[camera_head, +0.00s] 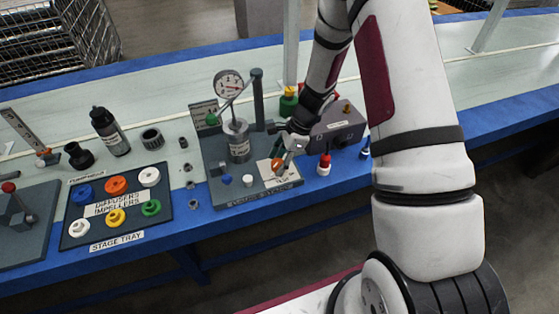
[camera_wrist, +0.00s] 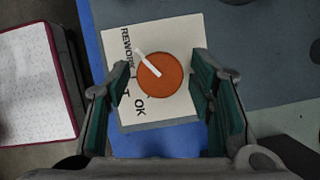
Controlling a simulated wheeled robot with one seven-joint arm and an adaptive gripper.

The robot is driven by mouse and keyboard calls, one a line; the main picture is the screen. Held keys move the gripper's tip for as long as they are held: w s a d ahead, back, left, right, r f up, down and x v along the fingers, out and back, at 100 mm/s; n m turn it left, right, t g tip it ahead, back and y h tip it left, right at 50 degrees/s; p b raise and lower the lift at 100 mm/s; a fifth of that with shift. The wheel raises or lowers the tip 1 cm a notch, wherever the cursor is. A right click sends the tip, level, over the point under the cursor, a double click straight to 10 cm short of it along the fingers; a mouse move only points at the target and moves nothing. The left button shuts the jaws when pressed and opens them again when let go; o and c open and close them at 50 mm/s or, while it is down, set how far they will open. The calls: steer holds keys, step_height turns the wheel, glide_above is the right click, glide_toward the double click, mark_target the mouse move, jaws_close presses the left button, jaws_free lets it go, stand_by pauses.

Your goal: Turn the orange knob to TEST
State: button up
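The orange knob (camera_wrist: 168,84) is a round disc with a white pointer line on a pale label plate (camera_wrist: 180,33). The pointer aims up-left in the wrist view, toward the word REWORK. OK is printed lower down; the word between them is mostly hidden by the left finger, with only a T showing. My gripper (camera_wrist: 160,78) is open, with one finger on each side of the knob and visible gaps. In the head view, my gripper (camera_head: 284,147) is just above the knob (camera_head: 277,165), partly covering the plate.
The plate lies on a grey test stand base (camera_head: 235,197) with a gauge (camera_head: 229,84) and a metal cylinder (camera_head: 237,140). A grey box (camera_head: 340,127) and a red-and-white bottle (camera_head: 324,166) stand to the right. A stage tray (camera_head: 133,222) with coloured rings lies left.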

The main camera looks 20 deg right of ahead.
steer(key=c, duration=0.8)
steer(key=shift+n, duration=0.4)
steer(key=n+g, duration=0.1)
steer(key=n, duration=0.1)
steer(key=n+g+b, duration=0.1)
steer(key=n, duration=0.1)
steer(key=shift+w+f+n, duration=0.1)
steer(key=shift+w+n, duration=0.1)
steer(key=shift+n, duration=0.2)
steer(key=n+g, duration=0.1)
steer(key=n, duration=0.1)
steer(key=n+g+h+b, duration=0.1)
steer(key=n, duration=0.2)
steer(key=shift+a, duration=0.1)
steer(key=o, duration=1.2)
